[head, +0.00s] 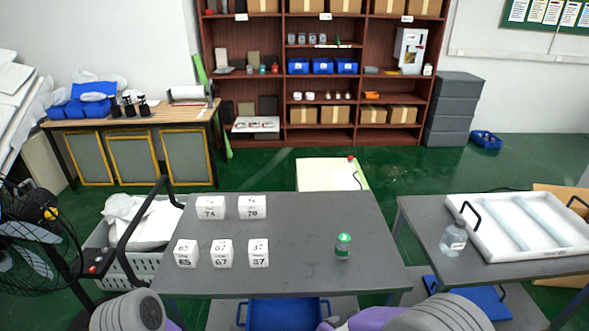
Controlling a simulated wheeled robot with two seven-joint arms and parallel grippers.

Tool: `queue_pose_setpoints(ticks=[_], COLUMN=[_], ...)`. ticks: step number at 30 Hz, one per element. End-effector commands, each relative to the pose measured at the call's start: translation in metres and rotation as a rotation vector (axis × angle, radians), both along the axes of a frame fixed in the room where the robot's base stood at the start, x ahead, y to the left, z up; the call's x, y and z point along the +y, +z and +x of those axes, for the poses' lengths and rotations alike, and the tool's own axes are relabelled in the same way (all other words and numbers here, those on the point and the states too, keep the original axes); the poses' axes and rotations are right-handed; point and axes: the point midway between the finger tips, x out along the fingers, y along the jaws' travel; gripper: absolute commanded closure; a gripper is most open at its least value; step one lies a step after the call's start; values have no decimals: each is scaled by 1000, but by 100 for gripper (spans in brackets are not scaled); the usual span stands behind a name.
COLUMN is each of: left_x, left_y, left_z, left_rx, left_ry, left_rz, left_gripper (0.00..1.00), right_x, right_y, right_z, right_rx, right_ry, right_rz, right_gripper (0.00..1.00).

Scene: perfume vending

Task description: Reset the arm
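Only parts of my two arms show at the bottom edge of the head view, grey and purple, one at the left and one right of the middle. Neither gripper is in view. On the dark grey table (300,275) stand several white numbered boxes. Box 74 (211,208) and box 70 (252,207) form the back row. Box 65 (186,254), box 67 (222,254) and box 37 (258,254) form the front row. A small green-capped bottle (343,245) stands upright to their right.
A second grey table (430,245) at the right holds a clear bottle (453,236) and a white tray (478,247) with handles. A grey basket (118,265) with white bags is left of the table. A blue bin (285,314) is at the front. The table's right half is mostly clear.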

Motion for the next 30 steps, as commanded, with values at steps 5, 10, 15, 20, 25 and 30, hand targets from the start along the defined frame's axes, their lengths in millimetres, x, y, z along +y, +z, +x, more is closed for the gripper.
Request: queue_pose_setpoints(ticks=[5, 10, 15, 20, 25, 30], left_x=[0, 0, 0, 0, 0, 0], left_y=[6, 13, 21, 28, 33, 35], left_z=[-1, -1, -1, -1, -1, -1], left_rx=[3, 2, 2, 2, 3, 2], left_ry=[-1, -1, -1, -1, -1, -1], left_rz=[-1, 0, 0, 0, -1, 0], left_gripper=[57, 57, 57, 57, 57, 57], right_x=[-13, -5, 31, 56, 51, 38], right_y=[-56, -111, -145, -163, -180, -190], right_z=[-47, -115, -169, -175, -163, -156], right_rx=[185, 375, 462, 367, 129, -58], right_ry=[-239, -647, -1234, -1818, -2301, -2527], right_rz=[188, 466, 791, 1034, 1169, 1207], right_gripper=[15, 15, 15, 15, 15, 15])
